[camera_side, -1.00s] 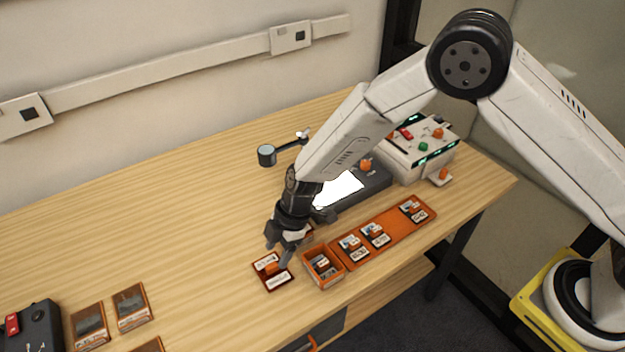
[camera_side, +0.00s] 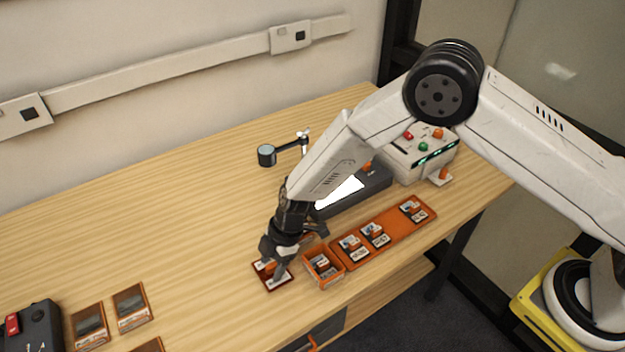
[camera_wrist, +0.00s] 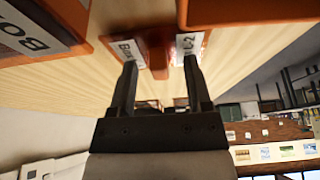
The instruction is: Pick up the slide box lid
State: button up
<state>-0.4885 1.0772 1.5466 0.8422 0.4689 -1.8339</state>
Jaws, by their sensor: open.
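The slide box lid (camera_side: 288,286) is a small dark-red plate with white labels and an orange raised grip, lying on the table left of the open slide box. My gripper (camera_side: 275,272) is low over the lid in the side view and covers part of it. In the wrist view my gripper (camera_wrist: 157,75) is open, its two fingers apart on either side of the lid's orange grip (camera_wrist: 155,50). The lid's labels (camera_wrist: 186,50) show behind the fingertips. I cannot tell whether the fingers touch the lid.
The open orange slide box (camera_side: 337,278) stands close right of the lid. An orange tray (camera_side: 395,228) with several slides lies beyond it, near a light panel (camera_side: 375,192) and a control box (camera_side: 405,157). Slide plates (camera_side: 130,306) lie at the left front. The table's middle left is clear.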

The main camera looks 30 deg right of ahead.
aim_at(266, 268)
grip_shut()
jog(key=shift+r, duration=0.1)
jog(key=shift+r, duration=1.6)
jog(key=s+d+r, duration=0.6)
jog(key=s+r, duration=0.3)
jog(key=s, duration=0.3)
jog(key=shift+s+d+r, duration=0.15)
jog(key=shift+d+r, duration=0.2)
